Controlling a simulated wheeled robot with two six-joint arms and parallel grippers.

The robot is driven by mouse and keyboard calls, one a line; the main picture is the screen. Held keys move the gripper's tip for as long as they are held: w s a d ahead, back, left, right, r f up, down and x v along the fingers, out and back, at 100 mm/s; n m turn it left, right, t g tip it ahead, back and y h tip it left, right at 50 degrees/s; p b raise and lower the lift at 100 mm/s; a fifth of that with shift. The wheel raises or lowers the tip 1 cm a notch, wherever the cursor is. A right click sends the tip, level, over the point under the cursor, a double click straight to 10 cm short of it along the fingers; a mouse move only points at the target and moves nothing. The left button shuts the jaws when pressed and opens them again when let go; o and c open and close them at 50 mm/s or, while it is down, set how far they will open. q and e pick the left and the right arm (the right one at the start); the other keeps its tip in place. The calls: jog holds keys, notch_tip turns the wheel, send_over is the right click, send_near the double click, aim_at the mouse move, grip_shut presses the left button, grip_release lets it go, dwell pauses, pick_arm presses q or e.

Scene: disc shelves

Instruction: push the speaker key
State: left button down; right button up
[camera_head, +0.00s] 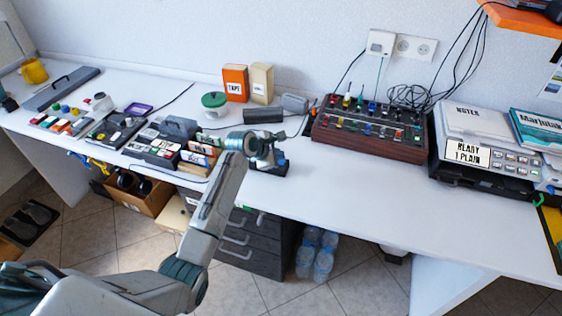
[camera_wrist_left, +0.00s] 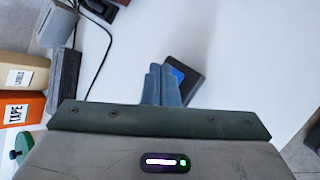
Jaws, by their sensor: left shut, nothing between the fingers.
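My left gripper (camera_head: 264,152) is over the front part of the white table, in the middle of the head view. Its two fingers (camera_wrist_left: 160,85) are shut together and empty in the left wrist view. A small dark device with a blue patch (camera_wrist_left: 185,78) lies just beyond and beside the fingers; whether they touch it I cannot tell. It also shows as a dark shape (camera_head: 278,169) beside the gripper in the head view, partly hidden by it. No key marked as a speaker key can be made out. My right gripper is not in view.
A mixer with knobs (camera_head: 370,138) stands right of the gripper, and a printer (camera_head: 483,150) farther right. Several keyed devices (camera_head: 118,130) stand left. An orange tape box (camera_head: 235,83) and a black box (camera_head: 263,116) stand behind. The table front between gripper and printer is clear.

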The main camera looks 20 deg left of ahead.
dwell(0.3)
pick_arm(q)
jog(key=shift+f+p, duration=0.25)
jog(key=shift+p, duration=0.15)
jog(key=shift+f, duration=0.15)
jog(key=shift+f, duration=0.3)
jog(key=shift+r, duration=0.15)
jog(key=shift+r+p, duration=0.65)
jog(key=shift+p, duration=0.55)
jog(key=shift+f, duration=0.1)
